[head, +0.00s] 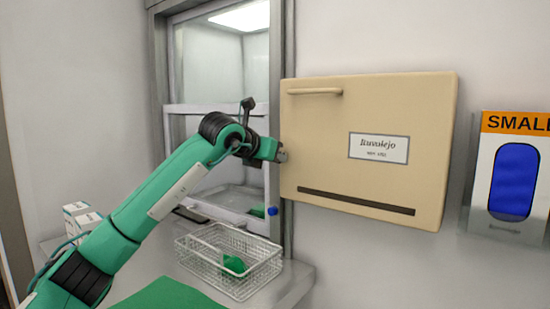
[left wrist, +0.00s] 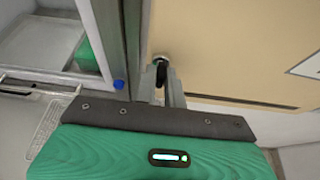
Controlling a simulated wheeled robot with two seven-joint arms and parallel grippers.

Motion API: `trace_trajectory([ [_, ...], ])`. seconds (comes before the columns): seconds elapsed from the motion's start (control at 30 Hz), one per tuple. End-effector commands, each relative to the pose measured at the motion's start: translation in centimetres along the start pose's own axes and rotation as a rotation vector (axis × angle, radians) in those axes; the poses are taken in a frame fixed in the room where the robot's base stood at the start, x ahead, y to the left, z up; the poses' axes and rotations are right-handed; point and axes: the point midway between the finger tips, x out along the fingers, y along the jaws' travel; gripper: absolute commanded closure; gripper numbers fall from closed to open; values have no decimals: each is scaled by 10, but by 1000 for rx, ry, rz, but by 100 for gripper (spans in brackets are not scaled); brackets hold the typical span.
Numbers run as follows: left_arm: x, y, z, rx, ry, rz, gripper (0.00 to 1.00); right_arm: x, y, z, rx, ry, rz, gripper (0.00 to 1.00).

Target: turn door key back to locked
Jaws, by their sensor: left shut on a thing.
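The door key (left wrist: 160,76) shows as a small dark piece between the fingers of my left gripper (left wrist: 163,92), in front of a round metal lock (left wrist: 160,60). The lock is on the left part of a beige cabinet front (left wrist: 215,55). In the head view my left gripper (head: 281,156) reaches the left edge of the beige cabinet (head: 400,110), and hides the key and lock there. The gripper is shut on the key. The key's turn angle cannot be told. My right gripper is not in view.
A framed glass hatch (head: 215,70) stands left of the cabinet, with a blue knob (head: 272,211) low on its frame. A wire basket (head: 245,285) holding a green item (head: 234,264) is on the shelf below. A dispenser (head: 512,180) hangs at the right.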

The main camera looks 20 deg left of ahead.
Motion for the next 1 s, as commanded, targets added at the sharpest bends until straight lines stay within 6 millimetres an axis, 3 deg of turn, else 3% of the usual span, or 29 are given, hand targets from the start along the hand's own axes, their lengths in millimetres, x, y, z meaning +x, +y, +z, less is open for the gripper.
trace_trajectory([
  [0.03,1,0,-1,0,3,0,100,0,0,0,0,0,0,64],
  [0.07,1,0,-1,0,3,0,86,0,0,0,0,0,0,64],
  [0.1,1,0,-1,-1,3,0,78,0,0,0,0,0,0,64],
  [0.17,1,0,-1,-1,3,0,70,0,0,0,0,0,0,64],
  [0.57,-9,1,-2,0,-1,0,70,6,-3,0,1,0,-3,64],
  [1.0,-102,0,-3,1,-2,0,70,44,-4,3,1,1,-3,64],
])
